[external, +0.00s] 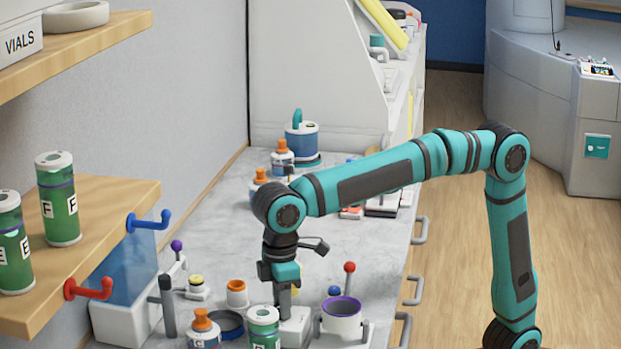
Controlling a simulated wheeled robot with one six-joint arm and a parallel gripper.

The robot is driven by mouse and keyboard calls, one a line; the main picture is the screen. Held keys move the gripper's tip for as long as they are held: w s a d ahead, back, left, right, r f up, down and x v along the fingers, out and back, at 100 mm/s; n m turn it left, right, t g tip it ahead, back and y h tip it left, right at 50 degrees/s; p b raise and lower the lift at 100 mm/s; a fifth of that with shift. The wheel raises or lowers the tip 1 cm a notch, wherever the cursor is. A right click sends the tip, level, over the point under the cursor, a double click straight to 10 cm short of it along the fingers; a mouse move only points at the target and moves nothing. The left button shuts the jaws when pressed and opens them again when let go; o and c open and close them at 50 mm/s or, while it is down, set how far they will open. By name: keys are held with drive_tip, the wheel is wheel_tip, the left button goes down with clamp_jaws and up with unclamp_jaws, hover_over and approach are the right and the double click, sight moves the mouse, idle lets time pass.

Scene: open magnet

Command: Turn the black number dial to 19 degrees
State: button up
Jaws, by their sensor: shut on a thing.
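My gripper (284,297) points straight down over a small white box (297,326) on the grey bench. It is shut at the top of this box, where the black number dial sits between the fingers. The dial is hidden by the gripper and too small to make out. Its numbers and its pointer cannot be read from this view.
A green-labelled vial (264,326) stands close in front, left of the box. A white cup with a purple rim (341,312) and a red-knobbed lever (349,268) stand close on the right. An orange-capped bottle (203,328) and dark round dish (229,323) are left.

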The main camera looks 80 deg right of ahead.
drive_tip(key=o, duration=1)
drive_tip(key=shift+c, duration=0.2)
drive_tip(key=shift+r, duration=0.1)
wheel_tip(320, 180, up, 17)
drive_tip(key=shift+w+d+r, duration=0.15)
drive_tip(key=shift+d, duration=0.1)
drive_tip(key=shift+d, duration=0.1)
drive_tip(key=s+d+r+m+t+y, duration=0.1)
drive_tip(key=s+d+t, duration=0.15)
drive_tip(key=d, duration=0.65)
drive_tip(key=s+d+r+m+t+y, duration=0.1)
drive_tip(key=s+d+t, duration=0.15)
drive_tip(key=d, duration=0.65)
drive_tip(key=s+d+m+t+y, duration=0.1)
drive_tip(key=d+t, duration=0.3)
drive_tip(key=d, duration=0.5)
drive_tip(key=s+d+f+m+t+h, duration=0.1)
drive_tip(key=s+d+f+t, duration=0.2)
drive_tip(key=s+d, duration=0.5)
drive_tip(key=s+d+f+m+t+h, duration=0.2)
drive_tip(key=s+d+f+t, duration=0.1)
drive_tip(key=s+d+t, duration=0.2)
drive_tip(key=s+d, duration=0.2)
drive_tip(key=s, duration=0.2)
drive_tip(key=shift+d+t, duration=0.3)
drive_tip(key=shift+d, duration=0.05)
